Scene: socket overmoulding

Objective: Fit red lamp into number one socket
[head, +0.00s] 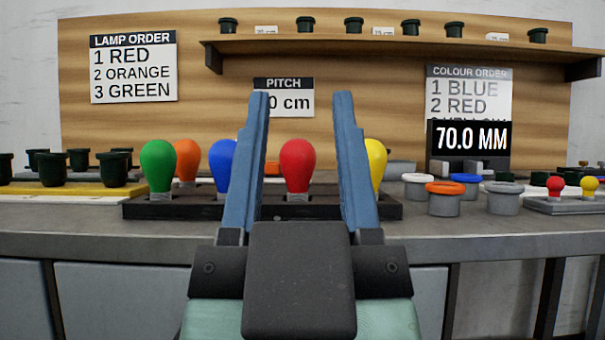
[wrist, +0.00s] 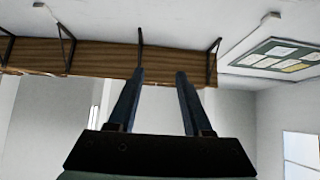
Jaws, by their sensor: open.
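The red lamp (head: 297,164) stands upright in a dark rack (head: 160,209) on the bench in the head view. It appears between the two blue fingers of my gripper (head: 300,97), which is open and empty on the near side of the rack. Green (head: 158,164), orange (head: 187,160), blue (head: 222,163) and yellow (head: 376,160) lamps stand in the same rack. Dark green sockets (head: 52,168) stand on a yellow strip at the left; I cannot tell which is number one.
A "LAMP ORDER" sign (head: 134,69) lists 1 red, 2 orange, 3 green. Grey cups with coloured rims (head: 444,198) and a display reading 70.0 MM (head: 470,138) stand at the right. A shelf (head: 400,47) holds more green sockets above. The bench front edge (head: 90,240) is clear.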

